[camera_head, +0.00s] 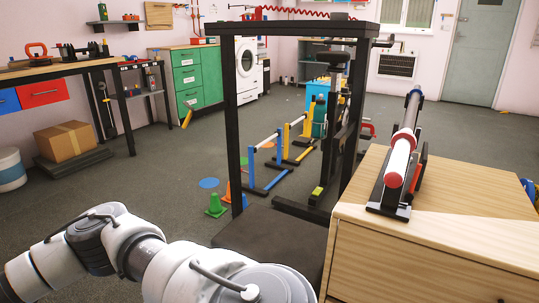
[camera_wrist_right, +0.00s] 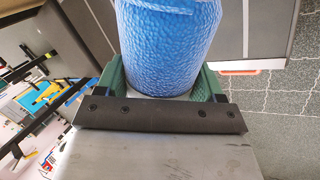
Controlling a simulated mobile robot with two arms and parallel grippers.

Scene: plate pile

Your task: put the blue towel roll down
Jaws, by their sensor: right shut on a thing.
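The blue towel roll (camera_wrist_right: 168,40) fills the top middle of the right wrist view. It has a dimpled blue surface, and its upper part is cut off by the picture's edge. My right gripper (camera_wrist_right: 162,82) is shut on it, with a green finger on either side of its near end. The roll's far end and whatever lies beneath it are hidden. I cannot make out the roll or the right gripper in the head view. A white arm of mine crosses the bottom left of the head view, but the left gripper does not show.
A wooden cabinet (camera_head: 362,245) stands at the right, bearing a dark stand with a red and white tube (camera_head: 400,155). A black frame (camera_head: 229,120) stands left of it. Small hurdles (camera_head: 265,160) and a green cone (camera_head: 215,206) are on the floor. Open floor lies at the left.

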